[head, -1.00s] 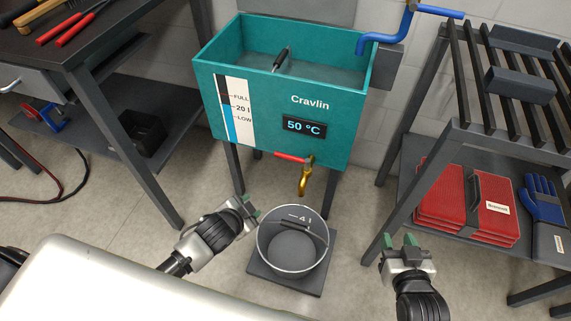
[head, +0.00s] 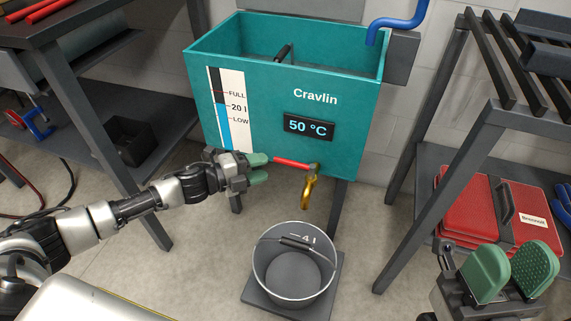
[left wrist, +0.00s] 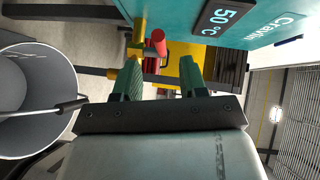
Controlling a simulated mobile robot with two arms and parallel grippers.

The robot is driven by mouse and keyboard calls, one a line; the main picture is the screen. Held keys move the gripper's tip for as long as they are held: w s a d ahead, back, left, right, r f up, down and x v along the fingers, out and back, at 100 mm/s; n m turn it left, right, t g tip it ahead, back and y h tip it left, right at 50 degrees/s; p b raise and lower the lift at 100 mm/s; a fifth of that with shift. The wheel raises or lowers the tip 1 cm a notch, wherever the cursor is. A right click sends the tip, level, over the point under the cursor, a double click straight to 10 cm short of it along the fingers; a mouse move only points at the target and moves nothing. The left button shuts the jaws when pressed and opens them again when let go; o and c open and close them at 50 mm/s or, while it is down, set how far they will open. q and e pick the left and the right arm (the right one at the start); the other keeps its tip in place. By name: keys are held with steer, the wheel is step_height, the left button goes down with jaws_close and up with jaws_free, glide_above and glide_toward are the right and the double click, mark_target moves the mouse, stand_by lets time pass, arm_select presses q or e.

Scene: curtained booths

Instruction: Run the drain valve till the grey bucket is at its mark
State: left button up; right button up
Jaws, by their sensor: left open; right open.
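The drain valve has a red lever (head: 291,162) pointing left and a brass spout (head: 308,190). The grey bucket (head: 293,270) stands below; it looks empty, and its inner mark is partly hidden by the handle. My left gripper (head: 262,168) is open at the lever's free end; in the left wrist view the lever (left wrist: 156,45) shows between and just beyond the fingertips (left wrist: 161,65). My right gripper (head: 514,272) is open and empty at lower right.
The bucket stands on a dark square plate (head: 327,300). A slatted rack (head: 480,70) with red cases (head: 500,212) on its shelf is at right. A dark workbench (head: 90,25) is at left. A blue pipe (head: 402,22) reaches over the tank.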

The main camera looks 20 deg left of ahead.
mark_target(285, 162)
arm_select(q)
steer(key=b+x, duration=0.1)
steer(key=x, duration=0.6)
steer(key=shift+w+d+b, duration=0.15)
steer(key=shift+w+b, duration=0.05)
steer(key=shift+b, duration=0.2)
jaws_close()
